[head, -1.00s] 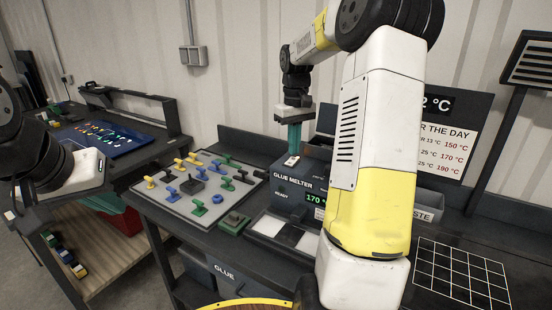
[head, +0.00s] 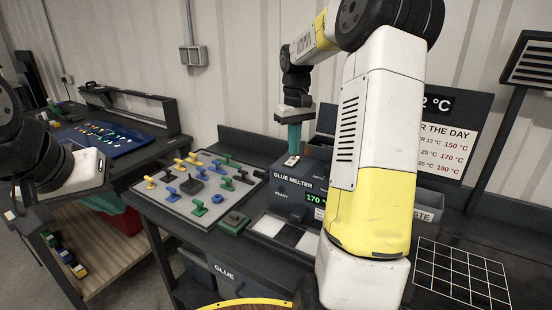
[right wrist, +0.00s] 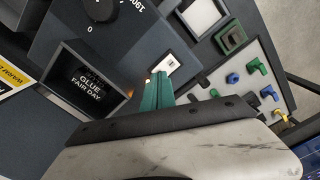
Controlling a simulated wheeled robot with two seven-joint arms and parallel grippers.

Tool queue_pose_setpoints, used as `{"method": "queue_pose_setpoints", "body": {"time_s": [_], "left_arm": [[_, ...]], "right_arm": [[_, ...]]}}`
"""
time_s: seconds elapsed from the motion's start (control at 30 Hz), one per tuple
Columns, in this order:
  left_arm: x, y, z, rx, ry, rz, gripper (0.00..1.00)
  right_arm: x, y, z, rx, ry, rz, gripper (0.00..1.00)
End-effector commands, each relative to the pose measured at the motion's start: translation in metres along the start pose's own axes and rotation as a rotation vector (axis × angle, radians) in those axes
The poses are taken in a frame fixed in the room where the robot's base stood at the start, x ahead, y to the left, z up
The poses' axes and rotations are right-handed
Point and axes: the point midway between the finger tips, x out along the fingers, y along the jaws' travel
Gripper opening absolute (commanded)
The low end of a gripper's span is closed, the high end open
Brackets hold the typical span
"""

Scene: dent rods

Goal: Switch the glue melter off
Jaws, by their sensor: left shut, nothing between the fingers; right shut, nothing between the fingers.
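The glue melter (head: 288,187) is a dark box on the bench with a green 170 readout and the word READY. A small white switch plate (head: 291,160) sits on its top; it also shows in the right wrist view (right wrist: 173,63) with a reddish mark by the fingertips. My right gripper (head: 294,151) has its teal fingers shut and pointing down at the switch. In the right wrist view the fingertips (right wrist: 157,76) are at the plate's edge; contact cannot be told. The switch position is unclear. My left gripper (head: 119,209) is shut, far left, away from the melter.
A dial (right wrist: 90,28) is on the melter near the right gripper. A grey board (head: 170,205) with several coloured pieces lies left of the melter. My right arm hides part of the bench.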

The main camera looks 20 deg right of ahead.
Motion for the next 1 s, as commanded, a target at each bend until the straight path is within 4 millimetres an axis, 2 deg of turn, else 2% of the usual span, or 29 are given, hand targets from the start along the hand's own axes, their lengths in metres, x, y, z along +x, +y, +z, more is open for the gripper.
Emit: {"method": "queue_pose_setpoints", "body": {"time_s": [1.0], "left_arm": [[0.0000,0.0000,0.0000,0.000,0.000,0.000,0.00]], "right_arm": [[0.0096,0.0000,0.0000,0.000,-0.001,0.000,0.00]]}}
